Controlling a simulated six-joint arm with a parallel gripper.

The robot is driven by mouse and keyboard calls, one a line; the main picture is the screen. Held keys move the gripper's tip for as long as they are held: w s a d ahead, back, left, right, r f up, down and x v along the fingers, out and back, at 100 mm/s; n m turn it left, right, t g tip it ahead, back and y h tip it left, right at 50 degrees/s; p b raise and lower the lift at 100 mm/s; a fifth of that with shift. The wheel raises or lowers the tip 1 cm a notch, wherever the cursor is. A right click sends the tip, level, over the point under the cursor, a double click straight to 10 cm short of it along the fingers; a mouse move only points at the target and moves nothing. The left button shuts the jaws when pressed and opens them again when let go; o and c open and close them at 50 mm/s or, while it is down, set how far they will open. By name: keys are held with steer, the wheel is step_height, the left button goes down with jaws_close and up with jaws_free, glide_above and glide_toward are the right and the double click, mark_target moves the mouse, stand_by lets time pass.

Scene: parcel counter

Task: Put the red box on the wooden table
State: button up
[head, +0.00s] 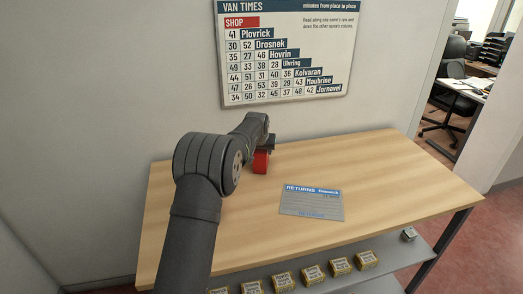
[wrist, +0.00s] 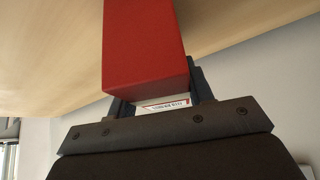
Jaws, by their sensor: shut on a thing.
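The red box (head: 261,162) is held at the end of my arm, over the back part of the wooden table (head: 390,185) left of its middle. My gripper (head: 266,149) is shut on it. In the wrist view the red box (wrist: 145,45) sits between the two dark fingers of my gripper (wrist: 158,95), with a white printed label on the face toward the palm. The wooden table (wrist: 50,60) fills the upper part behind the box. I cannot tell whether the box touches the tabletop. Part of the box is hidden by the fingers.
A grey-blue returns sheet (head: 312,203) lies on the table right of the box. Several small yellow boxes (head: 313,274) stand on the lower shelf (head: 395,262), with a small grey item (head: 408,234) at its right. A timetable board (head: 285,50) hangs on the wall. The table's right side is clear.

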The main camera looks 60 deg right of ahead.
steer(key=shift+f, duration=0.1)
steer(key=o, duration=1.1)
steer(key=shift+s+a+r, duration=0.1)
steer(key=shift+a+r, duration=0.1)
steer(key=shift+r, duration=0.35)
steer(key=v, duration=1.1)
